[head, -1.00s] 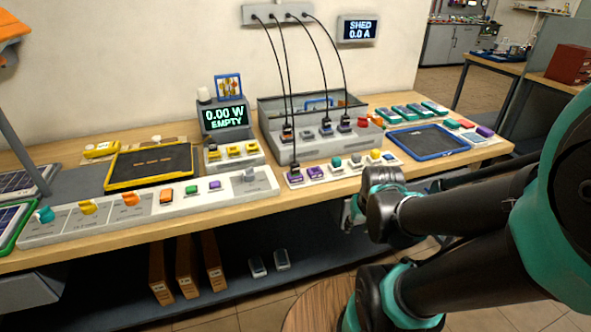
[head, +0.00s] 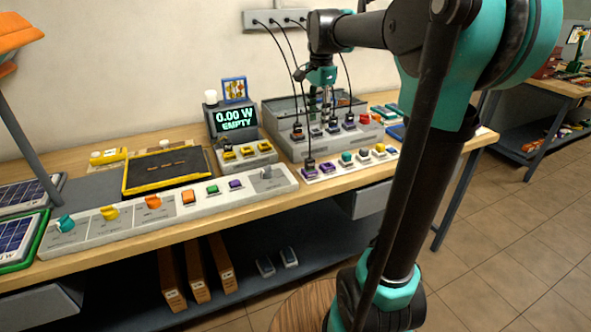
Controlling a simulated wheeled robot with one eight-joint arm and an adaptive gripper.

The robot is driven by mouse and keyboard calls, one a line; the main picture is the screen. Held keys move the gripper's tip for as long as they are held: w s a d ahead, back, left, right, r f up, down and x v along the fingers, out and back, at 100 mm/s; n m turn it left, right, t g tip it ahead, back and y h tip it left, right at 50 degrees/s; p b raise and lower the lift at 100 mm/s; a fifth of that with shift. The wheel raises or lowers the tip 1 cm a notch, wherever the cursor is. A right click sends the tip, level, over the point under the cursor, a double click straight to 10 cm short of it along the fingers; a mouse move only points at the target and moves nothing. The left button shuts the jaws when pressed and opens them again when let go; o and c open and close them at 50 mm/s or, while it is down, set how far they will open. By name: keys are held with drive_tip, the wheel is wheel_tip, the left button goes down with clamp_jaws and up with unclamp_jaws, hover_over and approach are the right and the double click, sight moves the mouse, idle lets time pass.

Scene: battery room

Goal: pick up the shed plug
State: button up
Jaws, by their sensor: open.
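Black plugs on cords hang down from a grey wall box (head: 262,20). One plug (head: 297,128) and others to its right (head: 349,117) stand in the grey battery station (head: 290,150). Another plug (head: 308,161) stands at the left end of the front strip, by purple pieces. I cannot read which one is the shed plug. My gripper (head: 325,118) points down over the middle of the station, open, between the cords. It partly covers the station's inside and a plug there, and I cannot tell whether it touches anything.
A wattmeter reading 0.00 W EMPTY (head: 236,119) stands left of the station. A long switch panel (head: 130,218) and a yellow-rimmed tray (head: 128,190) lie further left. The cords hang close around my gripper. My arm hides much of the bench's right side.

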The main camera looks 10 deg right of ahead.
drive_tip(key=r, duration=0.1)
drive_tip(key=m, duration=0.1)
hover_over(310, 159)
drive_tip(key=f, duration=1.1)
drive_tip(key=shift+s+d+f, duration=0.1)
drive_tip(key=shift+d+f, duration=0.1)
drive_tip(key=shift+d, duration=0.15)
drive_tip(key=shift+a+f, duration=0.2)
drive_tip(key=shift+f, duration=1.15)
drive_tip(key=shift+a+f, duration=0.15)
drive_tip(key=shift+f, duration=1.15)
clamp_jaws()
